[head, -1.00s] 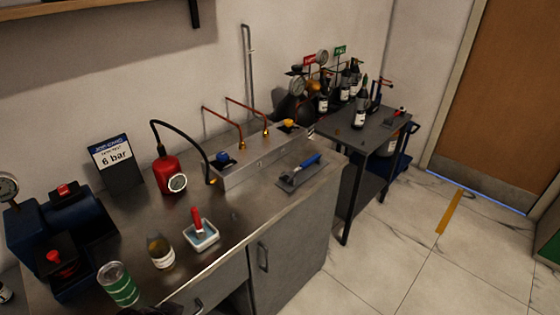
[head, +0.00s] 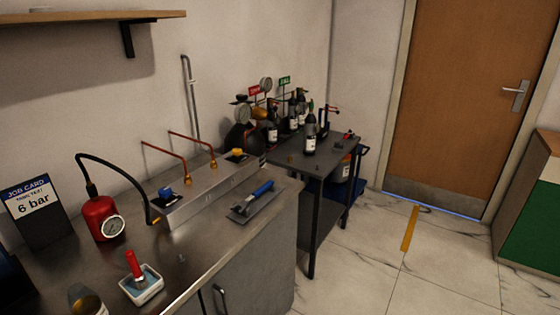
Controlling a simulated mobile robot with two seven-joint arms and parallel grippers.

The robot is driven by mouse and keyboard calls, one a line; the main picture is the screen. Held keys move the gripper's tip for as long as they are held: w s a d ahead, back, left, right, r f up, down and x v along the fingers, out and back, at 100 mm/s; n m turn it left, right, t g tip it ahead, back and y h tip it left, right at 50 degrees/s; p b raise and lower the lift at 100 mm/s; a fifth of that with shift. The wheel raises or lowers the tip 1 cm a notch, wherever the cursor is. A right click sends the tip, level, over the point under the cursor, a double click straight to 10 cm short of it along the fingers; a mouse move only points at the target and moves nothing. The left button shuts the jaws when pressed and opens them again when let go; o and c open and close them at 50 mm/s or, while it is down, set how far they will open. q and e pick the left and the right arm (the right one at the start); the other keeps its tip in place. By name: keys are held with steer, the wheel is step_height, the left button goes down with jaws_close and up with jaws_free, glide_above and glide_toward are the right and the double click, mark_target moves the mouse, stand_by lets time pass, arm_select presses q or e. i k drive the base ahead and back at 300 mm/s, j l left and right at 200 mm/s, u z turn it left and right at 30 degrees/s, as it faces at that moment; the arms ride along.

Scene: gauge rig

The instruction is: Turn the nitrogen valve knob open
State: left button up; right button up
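A steel manifold block (head: 208,193) lies along the back of the steel bench. A blue knob (head: 165,192) sits near its left end and a yellow knob (head: 237,153) near its right end. I cannot read a label that tells which is the nitrogen knob, or whether either is open. Copper pipes (head: 165,149) run from the wall to brass fittings between the knobs. Neither of my grippers shows in the head view.
On the bench (head: 200,258) are a red gauge unit (head: 100,218) with a black hose, a white tray (head: 142,288) with a red-handled tool, and a blue-handled tool (head: 258,192) on a plate. A cart (head: 310,158) with bottles stands right.

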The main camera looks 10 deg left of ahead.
mark_target(243, 97)
steer(key=i+l, duration=1.95)
steer(key=i+l+u, duration=0.1)
steer(key=u, duration=0.25)
steer(key=l+u, duration=0.15)
steer(key=u, duration=0.2)
steer(key=i+l+u, duration=0.1)
steer(key=u, duration=0.8)
